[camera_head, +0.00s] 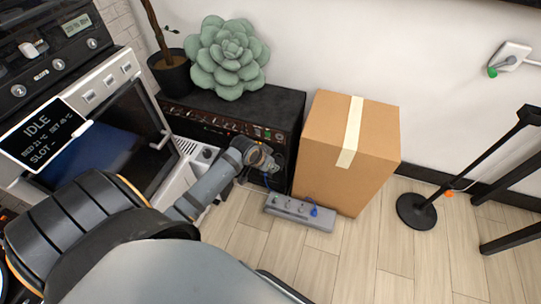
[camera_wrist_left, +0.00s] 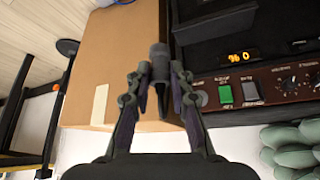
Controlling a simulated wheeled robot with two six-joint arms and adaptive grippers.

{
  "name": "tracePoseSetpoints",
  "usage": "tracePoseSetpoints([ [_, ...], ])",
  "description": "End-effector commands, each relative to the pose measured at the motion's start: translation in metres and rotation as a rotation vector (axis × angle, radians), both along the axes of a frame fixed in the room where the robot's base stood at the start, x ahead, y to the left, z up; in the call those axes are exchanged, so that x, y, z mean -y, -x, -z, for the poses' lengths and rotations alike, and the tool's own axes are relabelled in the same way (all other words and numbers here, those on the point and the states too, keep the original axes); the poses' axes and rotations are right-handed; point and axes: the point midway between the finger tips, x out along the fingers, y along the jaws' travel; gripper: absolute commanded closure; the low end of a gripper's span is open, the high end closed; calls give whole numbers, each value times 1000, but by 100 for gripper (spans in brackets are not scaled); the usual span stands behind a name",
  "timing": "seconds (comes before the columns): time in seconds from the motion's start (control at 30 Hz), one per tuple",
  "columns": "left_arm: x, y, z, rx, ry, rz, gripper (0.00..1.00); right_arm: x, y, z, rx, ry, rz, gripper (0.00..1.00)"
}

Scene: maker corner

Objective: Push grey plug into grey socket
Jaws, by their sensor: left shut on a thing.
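My left gripper (camera_head: 264,160) is in front of the black amplifier (camera_head: 235,112) in the head view. In the left wrist view its fingers (camera_wrist_left: 160,90) are shut on a dark grey plug (camera_wrist_left: 159,62), held in front of the amplifier and the cardboard box. A round grey fitting (camera_wrist_left: 201,98) sits at the left end of the amplifier's red-brown panel, to the right of the fingers and apart from the plug. I cannot tell whether it is the grey socket. The plug is not clear in the head view. My right gripper is not in view.
A cardboard box (camera_head: 343,151) stands right of the amplifier. A grey power strip (camera_head: 287,208) with a blue plug (camera_head: 314,211) lies before it. A green succulent (camera_head: 226,58) stands on the amplifier. A black stand (camera_head: 416,211) is at right; floor between is clear.

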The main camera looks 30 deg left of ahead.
Motion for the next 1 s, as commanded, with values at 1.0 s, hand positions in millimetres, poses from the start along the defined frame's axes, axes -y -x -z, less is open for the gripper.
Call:
tracePoseSetpoints([
  [1.0, 95, 61, -288, 1, -15, 735, 100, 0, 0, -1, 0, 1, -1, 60],
])
